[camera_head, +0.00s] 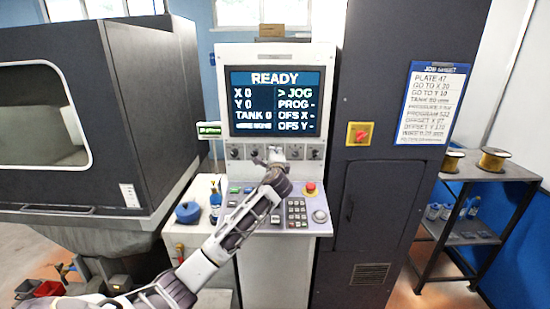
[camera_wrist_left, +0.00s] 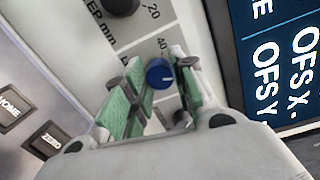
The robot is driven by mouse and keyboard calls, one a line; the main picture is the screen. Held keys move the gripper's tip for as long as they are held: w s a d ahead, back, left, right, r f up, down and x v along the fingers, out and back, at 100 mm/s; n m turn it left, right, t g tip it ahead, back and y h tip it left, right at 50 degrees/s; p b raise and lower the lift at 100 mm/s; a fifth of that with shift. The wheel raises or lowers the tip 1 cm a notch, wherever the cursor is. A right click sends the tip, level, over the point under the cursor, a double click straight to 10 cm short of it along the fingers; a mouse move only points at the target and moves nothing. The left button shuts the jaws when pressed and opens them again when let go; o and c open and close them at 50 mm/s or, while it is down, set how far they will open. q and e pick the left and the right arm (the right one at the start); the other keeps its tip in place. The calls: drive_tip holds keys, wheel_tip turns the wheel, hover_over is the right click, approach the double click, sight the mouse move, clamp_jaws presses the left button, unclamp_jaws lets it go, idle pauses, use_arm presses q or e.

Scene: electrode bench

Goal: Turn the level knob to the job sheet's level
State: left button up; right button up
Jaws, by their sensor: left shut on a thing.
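A blue knob (camera_wrist_left: 160,74) sits on the grey control panel in the left wrist view, beside a scale mark reading 40. Its name is not readable, so I cannot confirm from its label that it is the level knob. My left gripper (camera_head: 272,157) reaches the middle of the knob row below the screen. In the wrist view its green-padded fingers (camera_wrist_left: 158,92) are on either side of the blue knob, shut on it. The job sheet (camera_head: 432,103) hangs on the dark cabinet; its tank line seems to read 80. My right gripper is not in view.
The screen (camera_head: 275,102) shows READY, TANK 0 and JOG marked. Other dark knobs (camera_head: 234,152) line the row, one close to my fingers (camera_wrist_left: 120,5). Below are a keypad (camera_head: 297,212) and a red stop button (camera_head: 310,188). A blue round object (camera_head: 188,212) lies left.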

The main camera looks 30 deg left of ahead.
use_arm(q)
drive_tip(key=o, duration=1)
drive_tip(key=shift+o, duration=0.2)
drive_tip(key=v, duration=1.2)
drive_tip(key=shift+f, duration=0.1)
idle(0.6)
